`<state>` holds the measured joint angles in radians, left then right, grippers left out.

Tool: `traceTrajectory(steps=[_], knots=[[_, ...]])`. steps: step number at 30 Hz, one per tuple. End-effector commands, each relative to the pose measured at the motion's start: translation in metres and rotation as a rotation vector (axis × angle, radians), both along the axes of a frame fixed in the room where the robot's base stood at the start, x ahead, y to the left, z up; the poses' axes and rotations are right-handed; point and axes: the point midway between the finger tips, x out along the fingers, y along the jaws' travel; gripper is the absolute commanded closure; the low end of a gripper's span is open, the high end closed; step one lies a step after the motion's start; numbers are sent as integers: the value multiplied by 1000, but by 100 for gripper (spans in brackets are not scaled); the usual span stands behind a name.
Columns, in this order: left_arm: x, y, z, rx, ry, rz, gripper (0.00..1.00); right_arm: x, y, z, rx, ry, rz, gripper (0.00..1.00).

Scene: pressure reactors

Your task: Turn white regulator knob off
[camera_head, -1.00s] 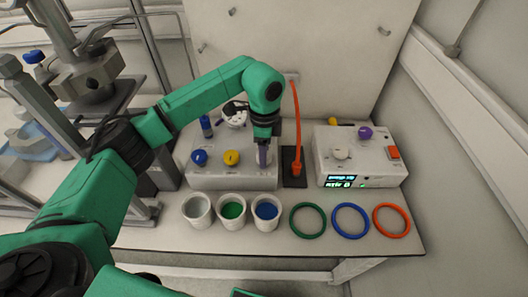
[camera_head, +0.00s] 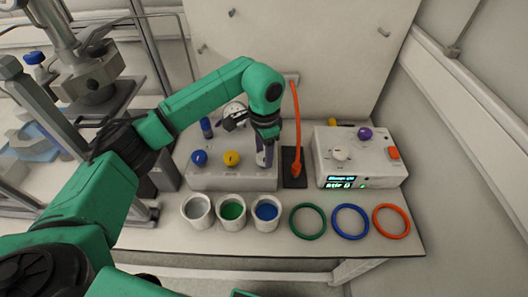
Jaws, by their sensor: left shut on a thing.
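The pale regulator box (camera_head: 215,178) stands on the bench, with a blue knob (camera_head: 199,158) and a yellow knob (camera_head: 232,158) on its front. My left gripper (camera_head: 264,160) reaches down to the right end of this box, at the place in line with those two knobs. Its fingers are shut on the white regulator knob, which they almost wholly hide, so its turn angle cannot be read. My right gripper is not in view.
A second white box with a lit display (camera_head: 347,182), a pale knob (camera_head: 341,155) and a purple knob (camera_head: 365,133) stands right. Several cups (camera_head: 231,211) and coloured rings (camera_head: 350,222) line the front. Metal reactor stands (camera_head: 90,78) are left.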

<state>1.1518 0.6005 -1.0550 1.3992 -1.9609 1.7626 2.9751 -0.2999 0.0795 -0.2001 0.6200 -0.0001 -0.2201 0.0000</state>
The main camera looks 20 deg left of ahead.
Motion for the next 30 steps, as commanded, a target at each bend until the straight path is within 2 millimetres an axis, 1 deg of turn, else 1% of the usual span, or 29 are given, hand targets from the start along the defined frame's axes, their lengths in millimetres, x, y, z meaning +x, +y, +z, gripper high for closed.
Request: traceTrajectory(steps=[10,11,12,13,23,26,29,30], knots=[[1,0,2,-2,-5,6,100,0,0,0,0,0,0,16],[1,0,2,-2,-5,6,38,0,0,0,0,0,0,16],[1,0,2,-2,-5,6,23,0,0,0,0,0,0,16],[1,0,1,-2,-5,5,16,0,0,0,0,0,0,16],[1,0,2,-1,-2,4,16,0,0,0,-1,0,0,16],[1,0,10,-1,-5,4,16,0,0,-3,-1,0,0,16],[2,0,28,-3,-8,3,16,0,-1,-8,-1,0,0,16],[2,-1,37,-2,-7,3,16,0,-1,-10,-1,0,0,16]])
